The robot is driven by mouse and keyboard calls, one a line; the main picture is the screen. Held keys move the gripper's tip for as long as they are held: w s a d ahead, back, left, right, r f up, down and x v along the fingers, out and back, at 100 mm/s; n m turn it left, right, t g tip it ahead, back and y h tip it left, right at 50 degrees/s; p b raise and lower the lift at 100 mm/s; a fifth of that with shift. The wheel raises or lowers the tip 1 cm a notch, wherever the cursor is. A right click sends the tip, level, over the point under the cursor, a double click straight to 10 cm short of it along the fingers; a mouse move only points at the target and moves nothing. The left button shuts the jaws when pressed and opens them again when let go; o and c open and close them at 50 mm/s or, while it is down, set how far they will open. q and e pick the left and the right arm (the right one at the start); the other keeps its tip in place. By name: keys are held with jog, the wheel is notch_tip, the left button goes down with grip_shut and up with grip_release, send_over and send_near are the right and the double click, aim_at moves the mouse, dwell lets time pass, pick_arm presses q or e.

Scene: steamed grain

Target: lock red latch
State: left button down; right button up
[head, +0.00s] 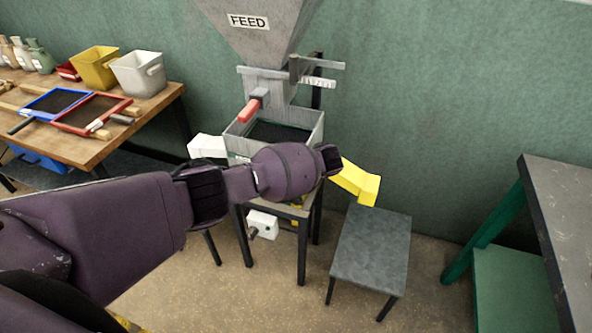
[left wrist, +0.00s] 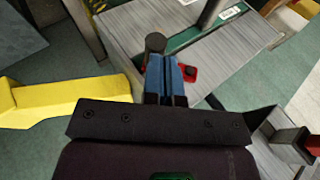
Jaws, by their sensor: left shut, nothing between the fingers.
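My left arm crosses the head view from the left to the front of the grey feed machine (head: 318,130), and its own wrist hides the gripper's fingers there. In the left wrist view my left gripper (left wrist: 165,66) shows two blue fingers pressed together, with nothing between them. A small red latch piece (left wrist: 190,73) with a dark centre lies just right of the fingertips, against the grey box wall (left wrist: 230,60); I cannot tell whether it is touched. A dark round knob (left wrist: 155,42) stands just beyond the fingertips. The latch is hidden behind my arm in the head view.
A red-handled lever (head: 249,110) sticks out under the hopper (head: 262,40). A yellow chute (head: 357,182) sits right of my wrist, above a low grey stand (head: 370,248). A wooden table (head: 150,105) with trays is at left, a grey bench (head: 565,220) at right.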

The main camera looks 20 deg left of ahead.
pick_arm(q)
jog(key=f+y+b, duration=0.1)
jog(key=y+b, duration=0.1)
jog(key=y, duration=0.1)
jog(key=f+y+b, duration=0.1)
jog(key=y, duration=0.1)
jog(key=shift+a+f+m+t, duration=0.3)
jog(key=shift+a+m+t, duration=0.05)
jog(key=shift+m+t, duration=0.05)
pick_arm(e)
jog(key=f, duration=0.2)
jog(key=s+f, duration=0.1)
jog(key=f, duration=0.1)
jog(key=shift+s+d+f, duration=0.15)
jog(key=shift+f, duration=0.25)
pick_arm(q)
jog(key=shift+a+f+b, duration=0.2)
jog(key=shift+f+b, duration=0.1)
jog(key=shift+b, duration=0.05)
pick_arm(e)
jog(key=shift+w, duration=0.35)
pick_arm(q)
jog(key=shift+a, duration=0.1)
pick_arm(e)
jog(key=shift+s+f, duration=0.2)
jog(key=shift+f, duration=0.15)
jog(key=shift+s+f+g, duration=0.2)
jog(key=shift+s+g, duration=0.1)
jog(key=shift+s, duration=0.1)
